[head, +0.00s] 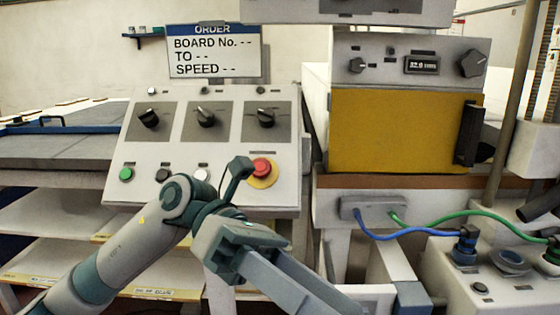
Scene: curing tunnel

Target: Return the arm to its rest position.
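My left arm comes in from the lower left, in front of the control panel (221,107). My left gripper (300,285) points down and to the right, below the panel's red mushroom button (262,167). A long grey finger runs toward the bottom edge of the picture. The fingertips are not clearly shown, so I cannot tell whether it is open or shut. I see no object held in it. A thin dark stalk on my wrist rises close to the red button; I cannot tell whether it touches. My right gripper is not in view.
A yellow-fronted unit (395,130) with a dark handle stands right of the panel. Blue (410,234) and green (465,213) cables run below it to a connector box (490,275). An order sign (213,52) stands above the panel. Shelves (60,215) and a dark bed (60,145) lie left.

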